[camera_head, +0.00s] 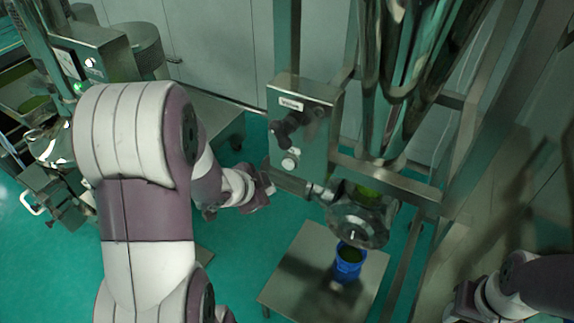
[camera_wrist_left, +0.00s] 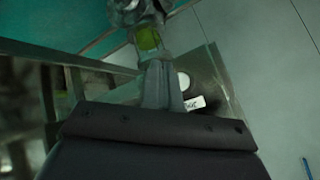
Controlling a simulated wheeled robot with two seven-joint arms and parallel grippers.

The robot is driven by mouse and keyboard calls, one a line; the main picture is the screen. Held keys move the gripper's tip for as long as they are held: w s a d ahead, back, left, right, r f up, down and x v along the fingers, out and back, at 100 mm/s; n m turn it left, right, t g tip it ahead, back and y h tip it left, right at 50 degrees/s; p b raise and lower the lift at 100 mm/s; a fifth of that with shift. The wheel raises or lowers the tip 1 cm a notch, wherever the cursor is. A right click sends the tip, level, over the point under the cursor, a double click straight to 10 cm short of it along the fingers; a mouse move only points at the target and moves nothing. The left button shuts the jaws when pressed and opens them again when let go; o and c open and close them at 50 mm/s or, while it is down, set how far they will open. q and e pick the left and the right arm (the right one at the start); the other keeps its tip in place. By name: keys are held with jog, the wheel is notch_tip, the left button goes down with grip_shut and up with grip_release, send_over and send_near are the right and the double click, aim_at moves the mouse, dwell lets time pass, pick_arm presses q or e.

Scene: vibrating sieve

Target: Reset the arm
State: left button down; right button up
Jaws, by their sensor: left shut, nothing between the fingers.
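My left arm comes in from the left in the head view, bent at the elbow. Its gripper (camera_head: 268,183) is shut and empty, held just left of the steel control box (camera_head: 312,150) with its dark knob and white button. I cannot tell whether the fingertips touch the machine. My right arm (camera_head: 520,285) shows at the lower right; its fingers are not clearly visible.
A blue container (camera_head: 348,264) stands on a low steel table (camera_head: 300,262) under the machine's outlet (camera_head: 358,225). Steel frame posts and pipes (camera_head: 410,70) rise at the right. Another machine (camera_head: 95,55) stands at the left. Green floor (camera_head: 250,235) is open between them.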

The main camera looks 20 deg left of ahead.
dwell(0.6)
pick_arm(q)
jog(key=s+a+f+n+g+y+b, duration=0.3)
jog(key=s+f+n+g+b, duration=0.15)
jog(key=s+f+n, duration=0.2)
jog(key=s+d+f+n+g+b, duration=0.1)
jog(key=s+d+f+b, duration=0.1)
jog(key=d, duration=0.3)
jog(key=s+d+f+n+g+h+b, duration=0.1)
jog(key=s+d+f+b, duration=0.1)
jog(key=d, duration=0.4)
jog(key=shift+s+d+f+n+g+b, duration=0.3)
jog(key=shift+s+b, duration=0.25)
jog(key=shift+b, duration=0.4)
